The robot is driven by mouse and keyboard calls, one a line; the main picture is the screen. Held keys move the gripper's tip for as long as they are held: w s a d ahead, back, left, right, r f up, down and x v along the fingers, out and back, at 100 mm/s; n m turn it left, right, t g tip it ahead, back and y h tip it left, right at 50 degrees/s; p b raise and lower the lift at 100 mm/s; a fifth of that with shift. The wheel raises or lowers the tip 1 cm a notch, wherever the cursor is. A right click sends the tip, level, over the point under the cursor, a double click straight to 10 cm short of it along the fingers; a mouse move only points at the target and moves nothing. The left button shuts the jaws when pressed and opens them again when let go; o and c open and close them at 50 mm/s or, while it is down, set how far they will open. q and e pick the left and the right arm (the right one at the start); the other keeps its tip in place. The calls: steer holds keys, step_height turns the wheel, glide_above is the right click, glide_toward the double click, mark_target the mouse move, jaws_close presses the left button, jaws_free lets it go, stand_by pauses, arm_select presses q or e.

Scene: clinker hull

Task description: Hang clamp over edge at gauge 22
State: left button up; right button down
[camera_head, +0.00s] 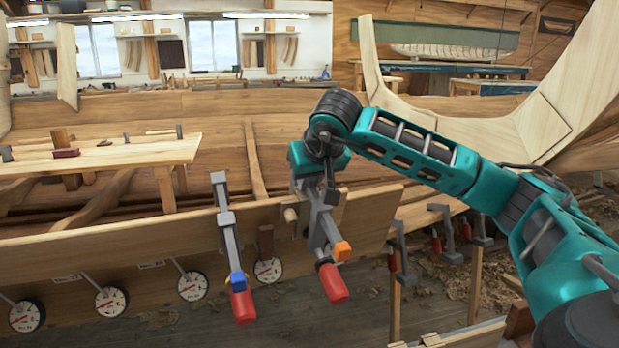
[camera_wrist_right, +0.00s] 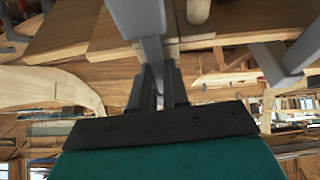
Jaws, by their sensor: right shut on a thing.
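My right gripper (camera_head: 322,184) is shut on a grey bar clamp (camera_head: 322,222) with an orange block and a red handle. The clamp is tilted, at the upper edge of the hull plank (camera_head: 130,240), near its right part. I cannot tell whether it touches the edge. In the wrist view the fingers (camera_wrist_right: 160,88) close on the grey clamp bar (camera_wrist_right: 146,22). Round white gauges line the plank; the nearest gauge (camera_head: 268,269) is left of and below the held clamp. Gauge labels are too small to read. My left gripper is not in view.
A second clamp (camera_head: 228,240) with a blue block and red handle hangs on the plank, just left of the held one. Several more clamps (camera_head: 444,232) hang at the right. A wooden bench (camera_head: 100,152) stands left, inside the hull. A wooden peg (camera_head: 290,214) sticks out beside the held clamp.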

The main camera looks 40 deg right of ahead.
steer(key=shift+s+f, duration=0.15)
steer(key=shift+s, duration=0.05)
stand_by(0.6)
steer(key=c, duration=1.1)
jaws_free()
steer(key=shift+o, duration=0.2)
steer(key=shift+a+f, duration=0.1)
steer(key=shift+f, duration=0.05)
arm_select(q)
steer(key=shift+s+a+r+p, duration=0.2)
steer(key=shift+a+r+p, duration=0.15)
steer(key=shift+p, duration=0.55)
arm_select(e)
steer(key=v, duration=1.3)
